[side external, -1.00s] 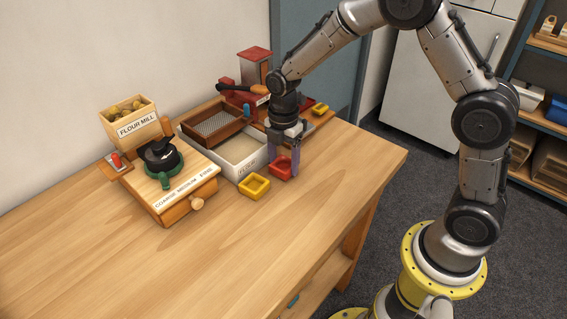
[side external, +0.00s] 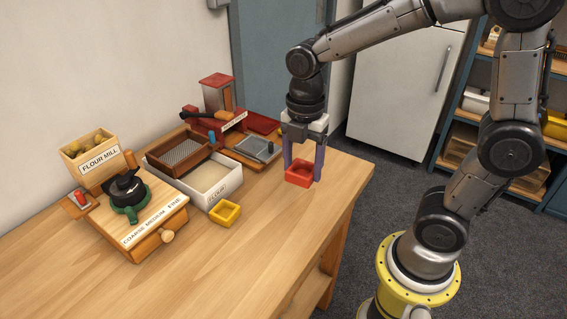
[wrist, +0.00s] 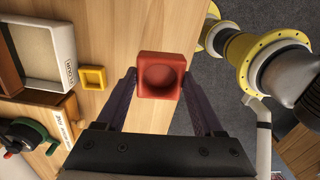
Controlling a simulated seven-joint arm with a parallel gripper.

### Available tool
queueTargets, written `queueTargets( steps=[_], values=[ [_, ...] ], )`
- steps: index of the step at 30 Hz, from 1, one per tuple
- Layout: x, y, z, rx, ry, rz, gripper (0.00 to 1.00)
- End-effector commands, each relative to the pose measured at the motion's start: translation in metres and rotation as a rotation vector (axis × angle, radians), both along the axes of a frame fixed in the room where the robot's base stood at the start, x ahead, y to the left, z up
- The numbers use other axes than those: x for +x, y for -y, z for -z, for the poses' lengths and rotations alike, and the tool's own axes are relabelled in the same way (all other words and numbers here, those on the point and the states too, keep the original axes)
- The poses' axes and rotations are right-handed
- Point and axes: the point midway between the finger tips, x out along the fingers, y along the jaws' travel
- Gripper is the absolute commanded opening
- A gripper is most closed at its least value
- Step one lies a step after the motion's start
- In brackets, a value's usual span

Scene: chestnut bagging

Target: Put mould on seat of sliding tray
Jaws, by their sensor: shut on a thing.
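A red square mould (side external: 299,174) with a round hollow is held in my gripper (side external: 302,178), whose two purple fingers close on its sides. In the wrist view the mould (wrist: 161,58) sits level between the fingertips (wrist: 160,82), near the table's edge. Its height above the wood is hard to tell. A grey tray (side external: 257,148) lies on the wooden base of the red press, behind and left of the mould; I take it for the sliding tray. Its seat is too small to make out. A yellow square mould (side external: 225,213) stands on the table, front left; it also shows in the wrist view (wrist: 93,78).
The red press (side external: 216,95) has a long handle across it. A white flour box (side external: 224,188) with a brown sieve (side external: 180,150) stands left of the tray. The flour mill (side external: 140,222) is farther left. The front of the table (side external: 265,245) is clear.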

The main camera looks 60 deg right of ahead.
Motion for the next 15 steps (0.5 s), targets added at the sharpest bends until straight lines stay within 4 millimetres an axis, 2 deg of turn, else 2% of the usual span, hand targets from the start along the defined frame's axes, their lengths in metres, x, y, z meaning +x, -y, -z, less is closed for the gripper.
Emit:
queueTargets(
  steps=[2,5,8,15],
  values=[
    [-0.004,0.0,-0.004,0.0,-0.004,-0.019,0.11],
    [0.007,0.001,-0.017,0.001,0.006,-0.05,0.11],
    [0.031,0.012,-0.03,-0.001,0.014,-0.057,0.11],
    [0.092,0.064,-0.047,-0.002,0.019,0.008,0.11]
  ],
)
